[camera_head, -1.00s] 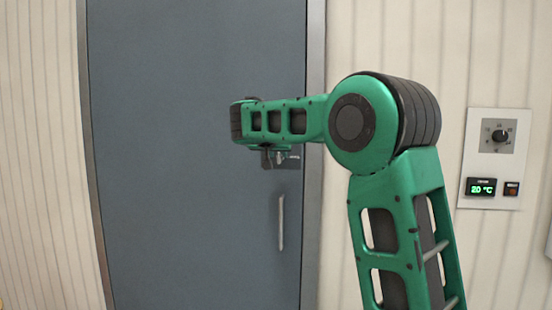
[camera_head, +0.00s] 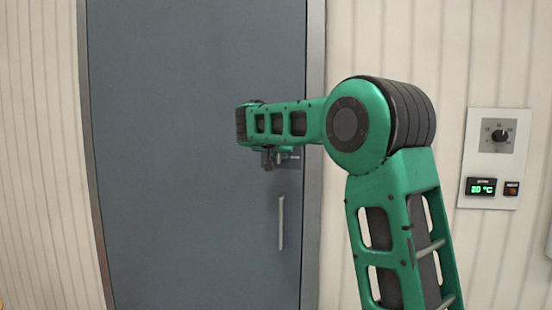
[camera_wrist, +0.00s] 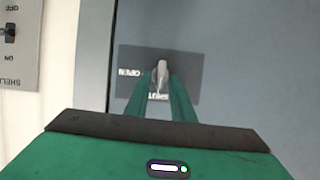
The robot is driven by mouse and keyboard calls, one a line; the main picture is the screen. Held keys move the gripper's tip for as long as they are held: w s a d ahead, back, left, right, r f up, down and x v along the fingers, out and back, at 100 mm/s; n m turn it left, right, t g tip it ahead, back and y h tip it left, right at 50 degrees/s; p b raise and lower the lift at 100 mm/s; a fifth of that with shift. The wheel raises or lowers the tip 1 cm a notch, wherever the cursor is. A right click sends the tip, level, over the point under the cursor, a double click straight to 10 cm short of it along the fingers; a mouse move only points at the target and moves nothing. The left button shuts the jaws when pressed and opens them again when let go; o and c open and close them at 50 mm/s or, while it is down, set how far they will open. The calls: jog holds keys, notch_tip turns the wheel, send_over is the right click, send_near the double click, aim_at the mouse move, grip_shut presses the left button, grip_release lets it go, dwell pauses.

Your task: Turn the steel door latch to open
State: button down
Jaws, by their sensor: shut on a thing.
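The steel latch (camera_wrist: 161,72) is a small light-grey lever on a dark grey plate (camera_wrist: 188,70) on the blue-grey door (camera_head: 200,200). The plate carries the words OPEN, left of the lever in the wrist view, and SHUT, just below it; both look upside down there. The lever stands roughly upright in that view, in line with SHUT. My gripper (camera_wrist: 163,82) is shut on the lever, with one green finger on each side. In the head view my wrist hides most of the plate.
A vertical bar handle (camera_head: 281,222) is on the door below the latch. The door frame (camera_head: 314,200) runs close to its right. A wall panel (camera_head: 490,160) with a knob and a 20 °C display is further right. The door looks closed.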

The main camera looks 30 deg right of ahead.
jog(key=m+t+y, duration=0.1)
jog(key=m+t, duration=0.1)
jog(key=m, duration=0.2)
jog(key=f+m+t+y, duration=0.1)
jog(key=m+t, duration=0.1)
jog(key=m, duration=0.2)
jog(key=s+d+f+m+t+y, duration=0.1)
jog(key=m+t, duration=0.1)
jog(key=m, duration=0.3)
jog(key=shift+s+d+t, duration=0.1)
jog(key=shift+t, duration=0.3)
jog(key=shift+f, duration=0.1)
dwell(0.7)
jog(key=c, duration=1.8)
grip_release()
jog(key=shift+c, duration=0.2)
jog(key=shift+s, duration=0.4)
jog(key=v, duration=1)
